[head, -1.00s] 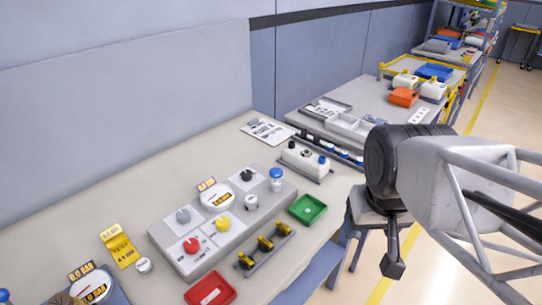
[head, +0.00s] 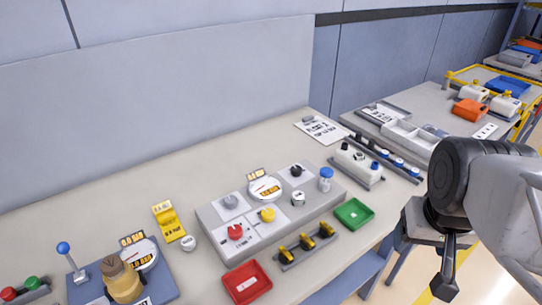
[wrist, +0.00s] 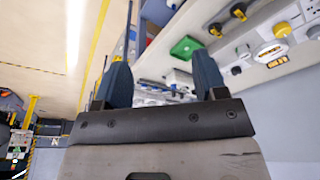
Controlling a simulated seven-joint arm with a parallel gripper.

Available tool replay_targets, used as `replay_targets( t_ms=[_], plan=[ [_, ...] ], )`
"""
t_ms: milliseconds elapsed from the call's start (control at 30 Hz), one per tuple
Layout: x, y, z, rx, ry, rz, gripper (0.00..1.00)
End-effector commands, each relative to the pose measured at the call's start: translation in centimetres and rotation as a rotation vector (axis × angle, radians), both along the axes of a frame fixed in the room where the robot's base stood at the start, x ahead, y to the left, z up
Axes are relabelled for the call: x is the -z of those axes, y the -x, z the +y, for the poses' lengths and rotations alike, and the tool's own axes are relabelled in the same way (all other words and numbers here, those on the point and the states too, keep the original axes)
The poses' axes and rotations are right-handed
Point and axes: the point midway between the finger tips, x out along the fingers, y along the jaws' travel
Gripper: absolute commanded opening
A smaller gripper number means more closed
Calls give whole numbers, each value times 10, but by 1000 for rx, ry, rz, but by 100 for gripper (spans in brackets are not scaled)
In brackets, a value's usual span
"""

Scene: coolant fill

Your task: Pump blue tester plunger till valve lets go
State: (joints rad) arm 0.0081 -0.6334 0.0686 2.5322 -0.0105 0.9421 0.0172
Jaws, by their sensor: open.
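The tester stands at the lower left of the head view on a blue-grey base (head: 168,288). It has a lever with a blue ball knob (head: 63,248), a brass-coloured body (head: 122,281) and a round gauge (head: 143,253) with a display that seems to read 0.0 BAR. The lever stands up, leaning slightly left. My gripper (head: 445,287) hangs at the right, beyond the bench's front edge and far from the tester. In the wrist view my gripper (wrist: 162,82) has its two fingers wide apart with nothing between them. The tester is not seen in the wrist view.
A grey panel (head: 215,238) with knobs and a gauge stands mid-bench. A red tray (head: 247,283), a green tray (head: 354,213) and a rack of yellow-black parts (head: 306,245) sit before it. Red and green buttons (head: 22,289) are at far left. A yellow sign (head: 168,222) stands behind the tester.

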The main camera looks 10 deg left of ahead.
Motion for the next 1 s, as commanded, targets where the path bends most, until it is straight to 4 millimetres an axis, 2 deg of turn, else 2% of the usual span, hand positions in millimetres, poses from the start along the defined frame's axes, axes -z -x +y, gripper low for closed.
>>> replay_targets(
  t_ms=[400,667,833,1000],
  plan=[
    [0,0,0,0,0,0,65],
    [-2,-4,1,9,-3,3,27],
    [-7,-16,4,35,-12,13,1],
    [-15,-38,9,85,-26,29,0]
  ],
)
